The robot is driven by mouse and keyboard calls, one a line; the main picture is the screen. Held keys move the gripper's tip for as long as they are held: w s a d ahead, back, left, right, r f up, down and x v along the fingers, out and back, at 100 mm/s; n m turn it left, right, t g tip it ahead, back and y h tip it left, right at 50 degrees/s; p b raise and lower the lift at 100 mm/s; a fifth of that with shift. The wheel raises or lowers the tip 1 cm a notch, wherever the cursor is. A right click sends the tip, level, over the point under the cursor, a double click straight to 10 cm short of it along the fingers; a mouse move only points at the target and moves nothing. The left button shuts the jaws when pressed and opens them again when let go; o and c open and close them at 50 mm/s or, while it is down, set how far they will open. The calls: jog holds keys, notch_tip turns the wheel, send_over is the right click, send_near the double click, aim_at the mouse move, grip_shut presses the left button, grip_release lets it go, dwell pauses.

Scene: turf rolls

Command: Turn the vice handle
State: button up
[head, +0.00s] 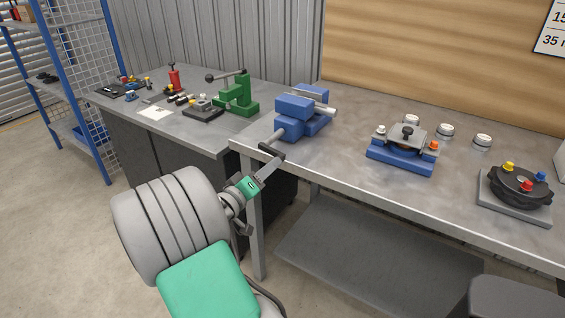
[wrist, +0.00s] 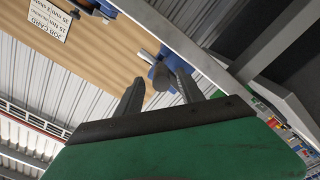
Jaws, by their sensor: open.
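The blue vice (head: 302,110) stands on the bench near its left end. Its dark handle bar (head: 271,150) lies crosswise at the front end of the grey screw, out over the bench edge. My gripper (head: 267,165) is open and very close to the handle, in front of it. In the wrist view, my gripper's two dark fingers (wrist: 155,88) stand apart, with a dark rounded part of the vice (wrist: 161,77) seen between them. I cannot tell whether the fingers touch the handle.
A second bench (head: 225,135) at left carries a green press (head: 238,95) and small parts. Right of the vice are a blue fixture (head: 400,157), several metal cylinders and a round dark fixture (head: 519,185). A shelf (head: 375,255) lies under the bench.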

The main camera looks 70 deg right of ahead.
aim_at(281, 156)
jog(key=d, duration=0.4)
jog(key=s+d, duration=0.1)
jog(key=d, duration=0.1)
jog(key=shift+d, duration=0.2)
jog(key=shift+w, duration=0.1)
jog(key=shift+c, duration=0.3)
grip_shut()
jog(key=shift+r, duration=0.15)
dwell(0.4)
